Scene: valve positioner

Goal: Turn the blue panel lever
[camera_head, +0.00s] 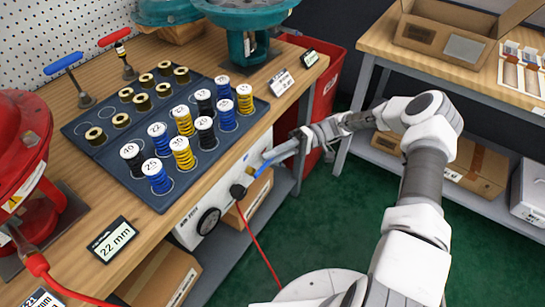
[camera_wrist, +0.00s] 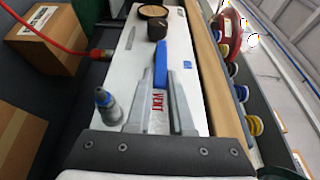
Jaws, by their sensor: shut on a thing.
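The blue panel lever (camera_wrist: 161,62) sits on the white panel (camera_wrist: 188,35) under the bench edge. In the wrist view it reaches down between the two fingers of my gripper (camera_wrist: 160,80). My gripper is shut on the lever; the fingers hide part of it. Red "VENT" lettering shows between the fingers.
A red hose (camera_head: 262,245) hangs below. Springs on a tray (camera_head: 75,131) stand above on the bench. A red bin (camera_head: 325,70) stands behind my arm.

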